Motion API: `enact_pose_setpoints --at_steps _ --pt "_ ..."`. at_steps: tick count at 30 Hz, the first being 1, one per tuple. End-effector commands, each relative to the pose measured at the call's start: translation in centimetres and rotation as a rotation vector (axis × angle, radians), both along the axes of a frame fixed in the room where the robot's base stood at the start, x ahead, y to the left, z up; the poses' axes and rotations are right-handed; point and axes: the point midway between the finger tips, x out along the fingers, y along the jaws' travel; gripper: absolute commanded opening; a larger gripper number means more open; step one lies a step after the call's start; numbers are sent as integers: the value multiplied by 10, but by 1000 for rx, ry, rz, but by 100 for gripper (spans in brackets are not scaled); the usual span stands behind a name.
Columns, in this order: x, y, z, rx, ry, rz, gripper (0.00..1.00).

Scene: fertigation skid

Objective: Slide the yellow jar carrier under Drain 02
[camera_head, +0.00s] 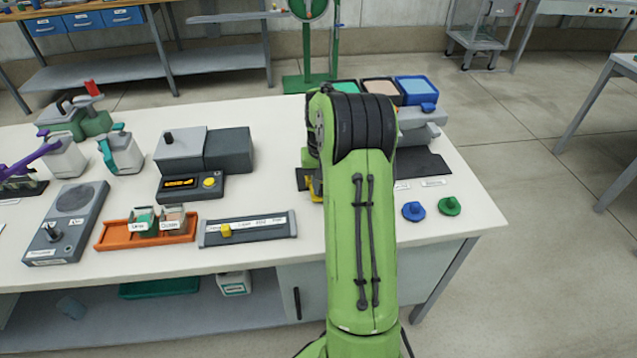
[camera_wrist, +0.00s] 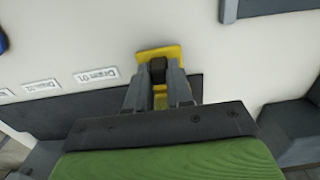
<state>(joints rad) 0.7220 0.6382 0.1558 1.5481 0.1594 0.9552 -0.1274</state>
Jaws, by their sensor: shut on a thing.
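The yellow jar carrier (camera_wrist: 170,52) lies on the white bench top in the wrist view, with a dark block at its middle between my fingers. My gripper (camera_wrist: 158,75) is shut on the carrier there. In the head view only a yellow sliver of the carrier (camera_head: 317,190) shows at the left of my arm; my arm hides the rest. The Drain 02 label (camera_wrist: 41,86) is on the bench to the left of the carrier. The Drain 01 label (camera_wrist: 97,76) is nearer, just left of the carrier. No jar is clearly visible on the carrier.
A dark strip (camera_wrist: 70,108) runs beside the labels. Blue (camera_head: 413,211) and green (camera_head: 448,206) knobbed pieces stand at the right front. A grey slider panel (camera_head: 248,230) and an orange tray (camera_head: 106,237) lie to the left.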

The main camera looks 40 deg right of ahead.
Motion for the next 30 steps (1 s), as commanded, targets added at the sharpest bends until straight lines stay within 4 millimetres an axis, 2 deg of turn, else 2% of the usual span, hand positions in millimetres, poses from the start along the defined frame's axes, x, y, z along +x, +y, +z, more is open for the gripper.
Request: enact_pose_setpoints --at_steps 5,21,30 --pt "-17 -25 2 0 1 -4 0" --pt "-91 -132 3 -1 2 -5 0" --pt "-114 -166 2 -2 1 -2 0"
